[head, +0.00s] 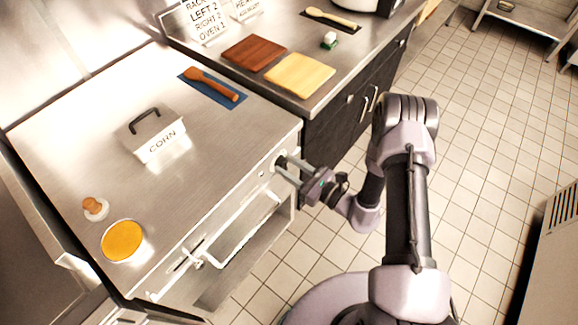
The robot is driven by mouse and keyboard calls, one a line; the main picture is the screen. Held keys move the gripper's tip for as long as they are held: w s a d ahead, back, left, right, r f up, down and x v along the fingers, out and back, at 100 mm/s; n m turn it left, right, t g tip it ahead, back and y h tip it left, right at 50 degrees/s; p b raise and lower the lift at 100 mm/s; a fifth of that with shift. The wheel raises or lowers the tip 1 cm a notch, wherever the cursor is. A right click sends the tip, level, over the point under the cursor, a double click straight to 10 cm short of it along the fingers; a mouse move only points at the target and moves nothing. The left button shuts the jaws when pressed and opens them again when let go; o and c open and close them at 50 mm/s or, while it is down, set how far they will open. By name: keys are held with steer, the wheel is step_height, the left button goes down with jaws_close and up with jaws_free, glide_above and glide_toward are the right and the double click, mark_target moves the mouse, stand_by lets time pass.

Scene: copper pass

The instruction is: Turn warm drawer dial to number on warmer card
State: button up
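The steel warm drawer unit (225,205) stands at the left, with bar handles on its front. A small round dial (279,161) is on its front face near the right corner. My gripper (284,167) is at this dial, with its two fingers pointing at it and a gap between them. The fingers partly cover the dial, so its numbers and pointer cannot be read. Whether the fingers touch it is not clear.
On the steel top are a lidded box marked CORN (160,148), a wooden spoon (212,84) on a blue mat, a yellow disc (122,240) and a small knobbed item (95,208). Two boards (300,75) lie on the adjoining counter. Tiled floor (480,180) is open at right.

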jaws_close()
steer(key=shift+m, duration=0.3)
steer(key=shift+w+d+f+m+p, duration=0.1)
steer(key=shift+m+p, duration=0.45)
steer(key=shift+m, duration=3.95)
steer(key=o, duration=0.6)
jaws_free()
